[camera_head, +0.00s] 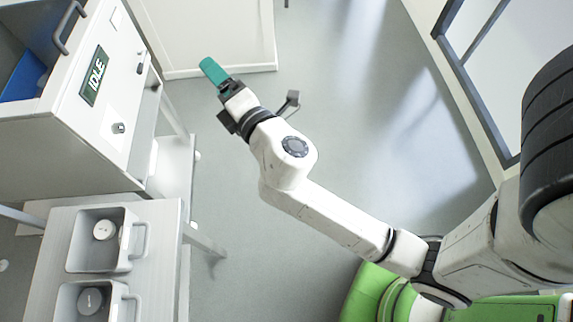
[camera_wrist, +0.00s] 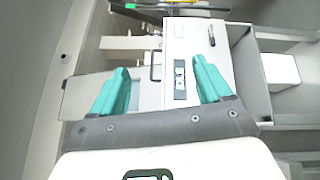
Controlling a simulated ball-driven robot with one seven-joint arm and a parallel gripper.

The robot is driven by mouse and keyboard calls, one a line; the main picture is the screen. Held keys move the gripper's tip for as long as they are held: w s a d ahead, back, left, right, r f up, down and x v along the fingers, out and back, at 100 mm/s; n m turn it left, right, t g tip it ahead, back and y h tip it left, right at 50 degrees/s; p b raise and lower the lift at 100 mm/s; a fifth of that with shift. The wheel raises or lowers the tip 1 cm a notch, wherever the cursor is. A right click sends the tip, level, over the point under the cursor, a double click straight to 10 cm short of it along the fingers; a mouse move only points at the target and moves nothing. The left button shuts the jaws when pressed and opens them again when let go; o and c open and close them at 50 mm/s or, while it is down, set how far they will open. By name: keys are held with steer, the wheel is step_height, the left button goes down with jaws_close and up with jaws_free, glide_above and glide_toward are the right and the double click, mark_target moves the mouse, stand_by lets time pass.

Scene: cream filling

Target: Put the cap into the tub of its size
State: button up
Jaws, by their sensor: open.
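My gripper (camera_head: 213,72) is stretched out over open floor, well to the upper right of the tubs. Its teal fingers are apart and empty in the wrist view (camera_wrist: 161,82). Two grey tubs with side handles stand on a light table at lower left: an upper tub (camera_head: 117,262) and a lower tub (camera_head: 68,292) cut by the picture's edge. A round white piece (camera_head: 104,230) lies in the upper tub and a round grey piece (camera_head: 90,301) in the lower one. I cannot tell whether either is the cap; no other cap is clear.
A white cabinet (camera_head: 117,60) with a dark handle and a display (camera_head: 95,76) reading IDLE stands at upper left. A blue thing (camera_head: 22,80) shows at its side. The table (camera_head: 160,225) has bare room right of the tubs. The floor (camera_head: 330,110) around my arm is clear.

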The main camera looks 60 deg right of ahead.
steer(key=s+d+f+m+g+h, duration=0.1)
steer(key=s+d+f+m+g, duration=0.45)
steer(key=f+m, duration=0.2)
steer(key=s+a+f+m+g+y, duration=0.4)
steer(key=s+f+g, duration=0.1)
steer(key=s+f, duration=0.2)
steer(key=s+a+f+m+g+y, duration=0.4)
steer(key=s+f, duration=0.3)
steer(key=s, duration=0.2)
steer(key=shift+s+a+m+g, duration=0.35)
steer(key=shift+a+m+g, duration=0.1)
steer(key=shift+g, duration=0.3)
steer(key=shift+f, duration=0.1)
steer(key=shift+c, duration=0.2)
